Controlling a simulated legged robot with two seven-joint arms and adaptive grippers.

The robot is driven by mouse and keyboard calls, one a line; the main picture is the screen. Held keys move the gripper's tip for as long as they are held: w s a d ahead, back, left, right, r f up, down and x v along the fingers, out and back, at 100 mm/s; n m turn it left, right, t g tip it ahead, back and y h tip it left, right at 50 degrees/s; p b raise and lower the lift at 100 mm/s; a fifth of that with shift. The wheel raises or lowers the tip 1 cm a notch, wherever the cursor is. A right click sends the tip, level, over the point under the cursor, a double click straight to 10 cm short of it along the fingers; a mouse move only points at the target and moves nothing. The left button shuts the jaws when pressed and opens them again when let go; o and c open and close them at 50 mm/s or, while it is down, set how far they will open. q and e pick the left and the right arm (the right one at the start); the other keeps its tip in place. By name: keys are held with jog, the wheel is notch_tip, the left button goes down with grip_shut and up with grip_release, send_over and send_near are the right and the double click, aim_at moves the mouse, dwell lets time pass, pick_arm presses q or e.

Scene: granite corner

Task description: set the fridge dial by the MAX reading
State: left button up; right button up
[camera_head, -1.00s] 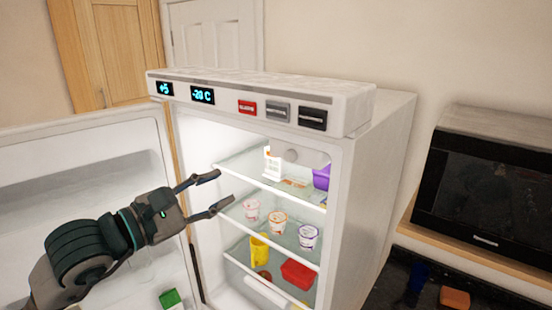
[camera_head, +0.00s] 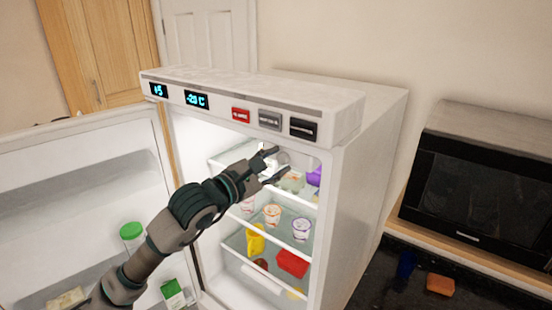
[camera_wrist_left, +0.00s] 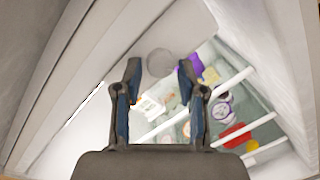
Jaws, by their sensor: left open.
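The fridge (camera_head: 370,170) stands with its door open to the left. A round grey dial (camera_head: 284,157) is on the inner wall at the top of the lit compartment; it also shows in the left wrist view (camera_wrist_left: 160,62). My left gripper (camera_head: 279,161) is inside the opening, open and empty, its fingertips in front of the dial. In the wrist view the dial lies beyond and between the two fingertips (camera_wrist_left: 159,68), apart from them. Two displays on the top panel read +5 (camera_head: 158,90) and -20 C (camera_head: 196,99). I cannot make out a MAX mark. My right gripper is not in view.
Glass shelves hold several cups (camera_head: 272,215), a yellow jug (camera_head: 255,241), a red box (camera_head: 292,263) and a purple container (camera_head: 314,177). The open door (camera_head: 90,160) stands left of my arm. A black microwave (camera_head: 480,190) is at the right.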

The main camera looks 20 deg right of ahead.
pick_arm(q)
jog(key=shift+c, duration=0.2)
grip_shut()
jog(key=n+b, duration=0.1)
jog(key=b, duration=0.1)
jog(key=n+b, duration=0.2)
jog(key=b, duration=0.1)
jog(key=n+b, duration=0.1)
jog(key=b, duration=0.1)
jog(key=shift+s+f+t, duration=0.1)
jog(key=shift+f+t, duration=0.15)
jog(key=shift+t, duration=0.05)
jog(key=shift+r+n+b, duration=0.15)
jog(key=shift+n+b, duration=0.45)
jog(key=shift+n, duration=0.2)
jog(key=shift+r, duration=0.25)
jog(key=shift+c, duration=0.3)
grip_release()
jog(key=shift+o, duration=0.5)
jog(key=shift+d+f, duration=0.15)
jog(key=shift+d, duration=0.05)
